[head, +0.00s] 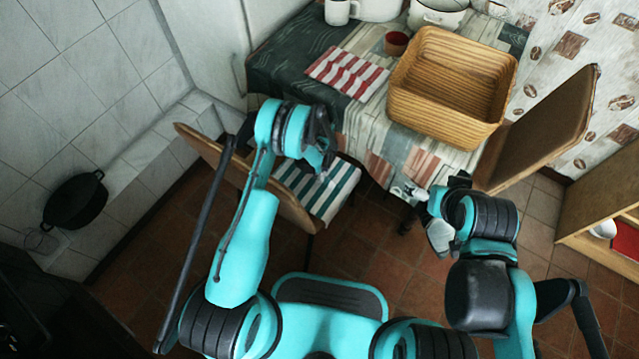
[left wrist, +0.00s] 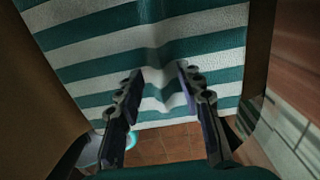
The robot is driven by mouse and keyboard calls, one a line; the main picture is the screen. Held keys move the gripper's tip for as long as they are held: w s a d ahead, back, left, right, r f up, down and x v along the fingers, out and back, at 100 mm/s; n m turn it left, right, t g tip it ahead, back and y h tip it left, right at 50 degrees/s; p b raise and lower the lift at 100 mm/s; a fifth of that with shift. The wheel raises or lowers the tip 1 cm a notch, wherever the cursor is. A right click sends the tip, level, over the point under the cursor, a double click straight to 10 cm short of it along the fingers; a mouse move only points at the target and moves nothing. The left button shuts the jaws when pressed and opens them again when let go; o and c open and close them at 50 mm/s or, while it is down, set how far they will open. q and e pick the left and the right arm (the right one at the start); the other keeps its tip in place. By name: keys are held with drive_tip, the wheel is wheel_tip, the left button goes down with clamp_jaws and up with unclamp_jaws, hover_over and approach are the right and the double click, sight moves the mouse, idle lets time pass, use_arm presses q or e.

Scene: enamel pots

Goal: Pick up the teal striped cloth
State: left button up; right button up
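The teal and white striped cloth (head: 318,187) lies on the seat of a chair beside the table. In the left wrist view the cloth (left wrist: 85,45) fills the upper part, with a raised crease running between the fingers. My left gripper (head: 322,160) is over the far-left part of the cloth. In the left wrist view its two fingers (left wrist: 158,78) stand apart, one on each side of the crease. Whether they touch the cloth I cannot tell. My right gripper (head: 415,193) is by the table's front edge, away from the cloth; its finger gap is not clear.
The chair's brown backrest (head: 235,175) rises left of the cloth. Another chair (head: 545,125) stands at the right.

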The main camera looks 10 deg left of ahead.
use_arm(q)
drive_tip(key=shift+f, duration=0.6)
drive_tip(key=shift+r, duration=0.1)
clamp_jaws()
drive_tip(key=shift+r, duration=0.1)
